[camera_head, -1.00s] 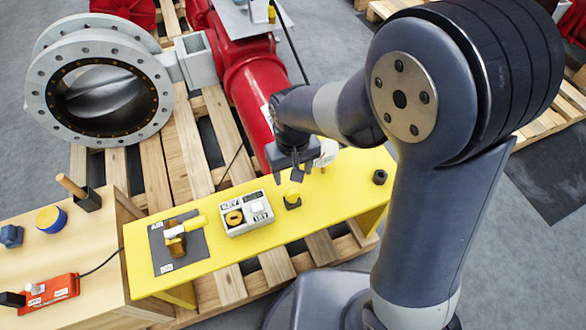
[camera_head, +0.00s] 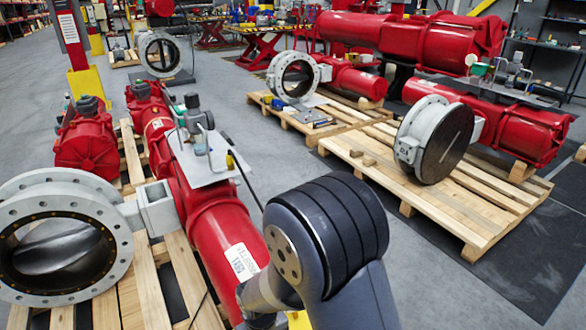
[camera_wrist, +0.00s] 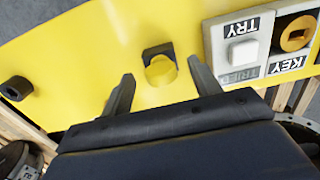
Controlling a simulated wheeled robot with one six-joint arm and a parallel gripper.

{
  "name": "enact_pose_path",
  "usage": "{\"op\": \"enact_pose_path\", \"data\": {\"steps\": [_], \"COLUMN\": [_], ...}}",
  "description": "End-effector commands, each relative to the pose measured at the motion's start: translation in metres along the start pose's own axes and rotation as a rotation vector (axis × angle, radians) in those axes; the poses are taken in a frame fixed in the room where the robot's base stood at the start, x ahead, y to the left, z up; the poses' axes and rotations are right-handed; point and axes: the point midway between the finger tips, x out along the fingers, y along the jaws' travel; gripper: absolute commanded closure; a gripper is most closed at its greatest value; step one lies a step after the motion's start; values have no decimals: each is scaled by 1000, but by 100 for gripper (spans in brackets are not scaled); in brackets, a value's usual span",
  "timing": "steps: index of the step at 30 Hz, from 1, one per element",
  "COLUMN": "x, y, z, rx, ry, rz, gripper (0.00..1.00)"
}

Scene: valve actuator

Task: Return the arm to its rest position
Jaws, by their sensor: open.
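My gripper (camera_wrist: 161,68) shows in the wrist view with its two dark fingers spread apart and nothing held between them. It is above the yellow bench (camera_wrist: 75,65). A small yellow knob on a dark square base (camera_wrist: 160,70) lies in line with the gap between the fingers; I cannot tell the height between them. In the head view my arm fills the lower middle, and the gripper itself is not visible there.
The wrist view shows a panel with a white TRY button (camera_wrist: 243,51) and a yellow KEY switch (camera_wrist: 297,33). A black fitting (camera_wrist: 16,88) is at left. In the head view, a red actuator (camera_head: 222,235) and a flanged valve (camera_head: 110,225) stand left of my arm. Pallets (camera_head: 450,215) are beyond.

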Motion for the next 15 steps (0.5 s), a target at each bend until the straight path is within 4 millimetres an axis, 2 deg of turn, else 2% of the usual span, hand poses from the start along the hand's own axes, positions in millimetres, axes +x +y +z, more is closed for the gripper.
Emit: {"op": "enact_pose_path", "data": {"steps": [15], "x": [2], "y": [0], "z": [0], "rx": [0], "ry": [-1], "rz": [0], "gripper": [41]}}
